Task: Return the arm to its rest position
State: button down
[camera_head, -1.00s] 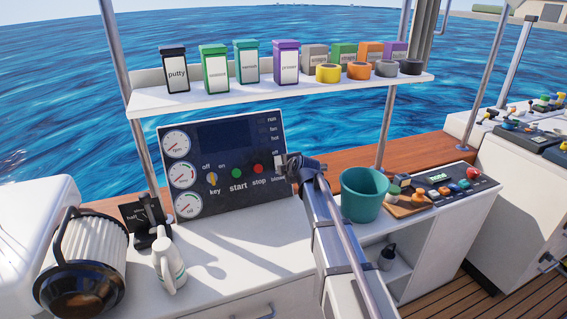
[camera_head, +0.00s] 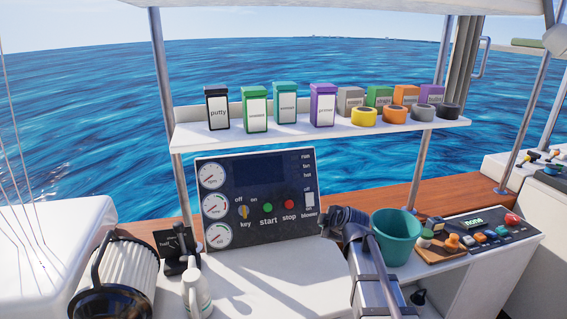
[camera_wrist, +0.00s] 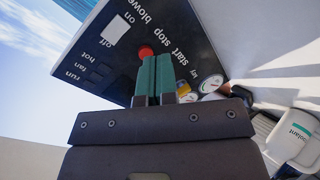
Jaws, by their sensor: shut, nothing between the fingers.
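My arm rises from the lower right in the head view, with my gripper end (camera_head: 338,214) just right of the lower right corner of the dark control panel (camera_head: 262,228). In the wrist view, the teal fingers of my gripper (camera_wrist: 157,62) are shut together with nothing between them. They overlap the panel (camera_wrist: 110,60) in that view, near the red stop button (camera_wrist: 146,52); I cannot tell the exact gap. The blower switch (camera_head: 309,200) is in plain view on the panel's right side.
A teal bucket (camera_head: 396,240) stands close right of my arm. A white shelf (camera_head: 300,134) with boxes and tape rolls hangs above. A ribbed filter (camera_head: 120,275) and white bottle (camera_head: 196,290) stand at left. A button console (camera_head: 480,232) is at right.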

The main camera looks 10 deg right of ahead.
jog(key=s+a+f+m+g+h+p, duration=0.1)
jog(key=s+m+g, duration=0.4)
jog(key=s, duration=0.7)
jog(key=s+a+f+m+g+h+p, duration=0.1)
jog(key=s+a+f+m+g, duration=0.1)
jog(key=s+m+g, duration=0.3)
jog(key=s+a+m, duration=0.1)
jog(key=s+m, duration=0.3)
jog(key=s, duration=0.4)
jog(key=shift+s+a+f+m+p, duration=0.15)
jog(key=shift+s+f+m+p, duration=0.15)
jog(key=shift+f, duration=0.1)
jog(key=c, duration=1.9)
grip_release()
